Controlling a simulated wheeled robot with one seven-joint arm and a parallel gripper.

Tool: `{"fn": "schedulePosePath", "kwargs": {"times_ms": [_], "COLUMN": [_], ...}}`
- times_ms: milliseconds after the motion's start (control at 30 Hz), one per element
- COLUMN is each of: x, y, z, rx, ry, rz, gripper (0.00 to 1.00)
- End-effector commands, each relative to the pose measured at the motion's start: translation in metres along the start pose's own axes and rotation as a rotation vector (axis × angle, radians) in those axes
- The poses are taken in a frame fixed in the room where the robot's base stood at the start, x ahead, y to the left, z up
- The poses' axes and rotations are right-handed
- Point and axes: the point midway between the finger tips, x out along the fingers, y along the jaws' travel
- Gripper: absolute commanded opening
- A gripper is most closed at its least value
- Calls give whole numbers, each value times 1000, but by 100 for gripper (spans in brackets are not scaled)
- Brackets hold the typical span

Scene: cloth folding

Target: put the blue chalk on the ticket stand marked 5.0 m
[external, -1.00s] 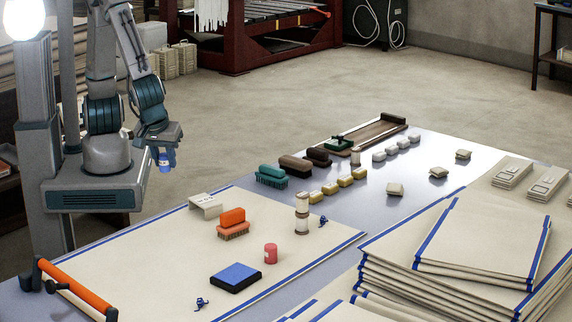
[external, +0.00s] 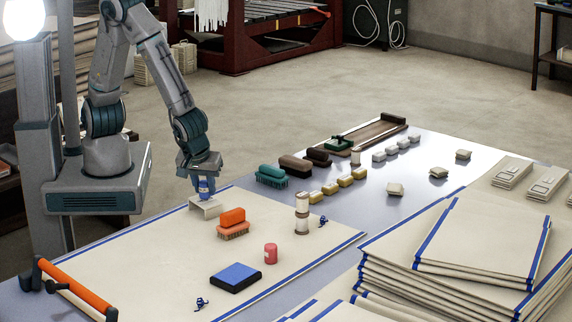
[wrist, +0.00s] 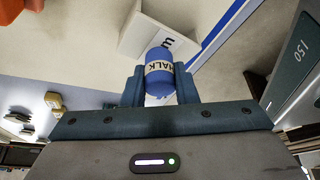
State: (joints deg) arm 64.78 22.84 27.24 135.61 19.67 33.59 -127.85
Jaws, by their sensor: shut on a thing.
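My gripper (external: 204,184) is shut on the blue chalk (external: 205,188), a short blue cylinder. A small white ticket stand (external: 206,209) stands on the cream cloth, just below the chalk in the external view. In the wrist view the stand (wrist: 142,36) is partly hidden behind the chalk. Only part of its dark marking shows, so I cannot read the full value. I cannot tell whether the chalk touches the stand.
An orange brush (external: 232,220), a red cylinder (external: 270,253), a spool stack (external: 302,212) and a blue pad (external: 236,277) are on the cloth (external: 150,255). A teal brush (external: 271,175) lies beyond it. Stacked cloths (external: 460,260) fill the right side.

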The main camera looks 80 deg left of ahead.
Motion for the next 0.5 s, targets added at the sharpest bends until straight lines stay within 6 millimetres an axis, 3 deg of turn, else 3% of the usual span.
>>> {"fn": "schedulePosePath", "kwargs": {"times_ms": [467, 500], "x": [10, 9], "y": [0, 0], "z": [4, 4], "rx": [-1, -1], "ry": [0, 0], "rz": [0, 0], "gripper": [4, 35]}}
